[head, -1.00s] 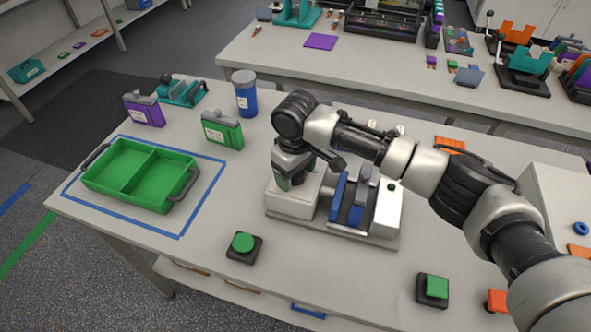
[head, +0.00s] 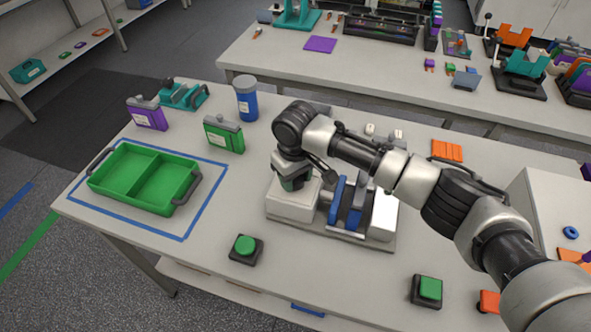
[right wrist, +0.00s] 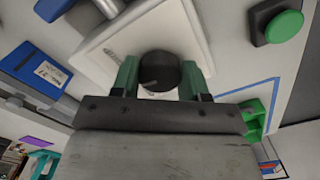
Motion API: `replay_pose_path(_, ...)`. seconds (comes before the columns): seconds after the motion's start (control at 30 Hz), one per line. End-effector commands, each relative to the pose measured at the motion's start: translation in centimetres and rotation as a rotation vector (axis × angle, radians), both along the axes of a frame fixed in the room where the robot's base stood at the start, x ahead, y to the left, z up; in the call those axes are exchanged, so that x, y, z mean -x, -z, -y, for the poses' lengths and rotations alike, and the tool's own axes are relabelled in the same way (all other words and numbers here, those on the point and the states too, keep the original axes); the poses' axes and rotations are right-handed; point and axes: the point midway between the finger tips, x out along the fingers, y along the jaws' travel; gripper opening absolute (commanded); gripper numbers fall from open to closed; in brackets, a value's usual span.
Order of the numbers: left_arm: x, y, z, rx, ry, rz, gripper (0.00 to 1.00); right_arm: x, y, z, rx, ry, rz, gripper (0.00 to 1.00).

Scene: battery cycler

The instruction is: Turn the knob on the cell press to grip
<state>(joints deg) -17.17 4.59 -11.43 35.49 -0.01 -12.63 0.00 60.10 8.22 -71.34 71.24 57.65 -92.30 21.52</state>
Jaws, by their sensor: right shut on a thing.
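The cell press (head: 293,203) stands on the table, with a white block at its left end, blue jaws (head: 346,202) in the middle and a white end block at the right. My right gripper (head: 292,184) is at the top of the left block, pointing down. In the right wrist view its green fingers (right wrist: 158,78) stand on either side of the round black knob (right wrist: 158,71), shut on it. A light mark shows on the knob's face. The gripper hides the knob in the head view. The left gripper is not in view.
A green button (head: 245,245) sits in front of the press, and another (head: 429,289) at the front right. A green tray (head: 127,199) lies at left. A green cell (head: 224,134), a purple cell (head: 147,113) and a blue canister (head: 246,97) stand behind.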

Motion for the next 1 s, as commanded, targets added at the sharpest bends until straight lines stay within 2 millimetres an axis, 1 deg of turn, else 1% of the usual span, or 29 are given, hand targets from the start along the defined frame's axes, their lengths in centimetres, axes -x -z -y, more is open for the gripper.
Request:
replay_pose_path(0.03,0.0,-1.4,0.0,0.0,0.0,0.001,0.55,0.1,-0.6,-0.1,-0.001,0.039,-0.006,0.21)
replay_pose_path(0.2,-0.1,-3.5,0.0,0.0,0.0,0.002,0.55,0.1,-0.6,0.0,0.0,0.178,-0.005,0.21)
replay_pose_path(0.4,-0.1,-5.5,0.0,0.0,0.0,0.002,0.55,0.1,-0.5,-0.1,0.0,0.326,-0.005,0.21)
replay_pose_path(0.7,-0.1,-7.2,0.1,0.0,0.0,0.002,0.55,0.0,-0.3,0.0,0.0,0.472,-0.002,0.21)
replay_pose_path(1.0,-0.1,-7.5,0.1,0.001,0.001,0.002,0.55,0.0,-0.1,0.0,-0.001,0.518,0.001,0.21)
